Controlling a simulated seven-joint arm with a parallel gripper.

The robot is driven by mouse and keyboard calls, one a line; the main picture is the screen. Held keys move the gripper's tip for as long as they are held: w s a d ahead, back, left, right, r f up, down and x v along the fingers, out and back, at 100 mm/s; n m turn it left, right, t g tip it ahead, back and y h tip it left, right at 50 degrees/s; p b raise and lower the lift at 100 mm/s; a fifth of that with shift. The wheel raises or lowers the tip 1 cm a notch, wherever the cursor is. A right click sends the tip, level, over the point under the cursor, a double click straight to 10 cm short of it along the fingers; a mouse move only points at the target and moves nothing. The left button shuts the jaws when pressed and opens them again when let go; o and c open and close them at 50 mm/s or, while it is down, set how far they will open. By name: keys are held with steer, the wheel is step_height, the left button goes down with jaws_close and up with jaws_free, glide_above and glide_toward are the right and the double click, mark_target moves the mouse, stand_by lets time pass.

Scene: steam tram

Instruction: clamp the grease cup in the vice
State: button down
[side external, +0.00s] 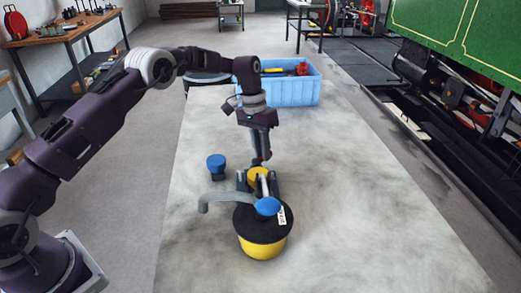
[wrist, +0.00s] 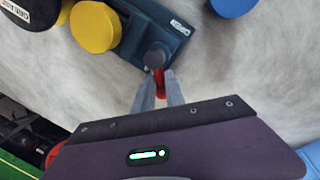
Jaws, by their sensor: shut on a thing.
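A dark blue vice (wrist: 150,28) stands on the bench top; in the side view it is partly hidden behind a black-topped pot. A yellow round-topped piece (wrist: 95,27), which appears to be the grease cup, sits at the vice's jaws; it also shows in the side view (side external: 257,174). I cannot tell how tightly the jaws hold it. My gripper (side external: 262,158) points down just behind the vice. In the wrist view its fingers are shut on a red handle (wrist: 159,82) beside the vice's dark round screw end (wrist: 156,58).
A yellow pot with a black top (side external: 262,245), blue knob and grey spout stands in front of the vice. A blue-topped piece (side external: 216,163) stands to the left. A blue crate (side external: 285,92) with items stands behind. The right side of the bench top is clear.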

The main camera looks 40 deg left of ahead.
steer(key=shift+w+r+m, duration=0.1)
steer(key=shift+w+m, duration=0.1)
steer(key=shift+m, duration=0.1)
stand_by(0.4)
steer(key=c, duration=1.4)
jaws_free()
steer(key=shift+s, duration=0.1)
steer(key=r, duration=0.4)
steer(key=a+r, duration=0.1)
steer(key=r, duration=0.2)
steer(key=shift+a, duration=0.1)
